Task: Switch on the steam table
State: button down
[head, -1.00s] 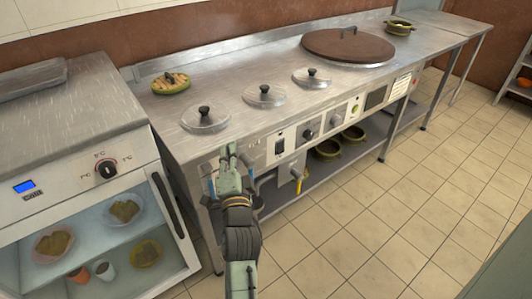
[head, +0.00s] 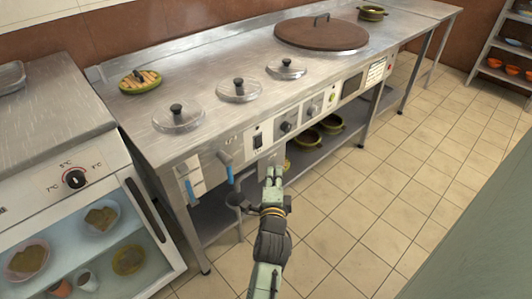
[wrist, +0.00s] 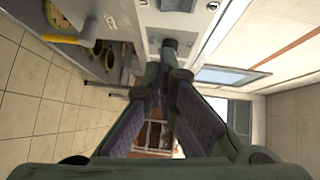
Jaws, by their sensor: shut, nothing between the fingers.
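The steam table (head: 200,110) is a long steel counter with three glass lids on top. Its front panel has a black rocker switch (head: 258,140), two dark knobs (head: 287,127) and a green round button (head: 333,97). My gripper (head: 272,176) is in front of the panel, below the rocker switch in the head view, with its fingers together and empty. In the wrist view, my gripper (wrist: 165,68) points at the panel, with a dark knob (wrist: 168,47) just beyond the fingertips. I cannot tell whether they touch. The switch's on or off state is too small to read.
A glass-fronted cooler (head: 80,190) stands at the left. A brown round lid (head: 322,35) covers the counter's far end. Green pots (head: 305,138) sit on the lower shelf. The tiled floor (head: 400,180) is clear at right.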

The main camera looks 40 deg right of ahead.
aim_at(264, 143)
jog(key=w+d+f+p, duration=0.1)
jog(key=w+d, duration=0.3)
jog(key=w, duration=0.5)
jog(key=shift+w+d+p, duration=0.15)
jog(key=shift+w+p, duration=0.05)
jog(key=shift+p, duration=0.25)
jog(key=shift+f, duration=0.15)
jog(key=shift+w+f+m+t+b, duration=0.35)
jog(key=shift+w+b, duration=0.2)
jog(key=shift+b, duration=0.35)
jog(key=shift+s+r+p, duration=0.15)
jog(key=shift+r+p, duration=0.1)
jog(key=shift+p, duration=0.1)
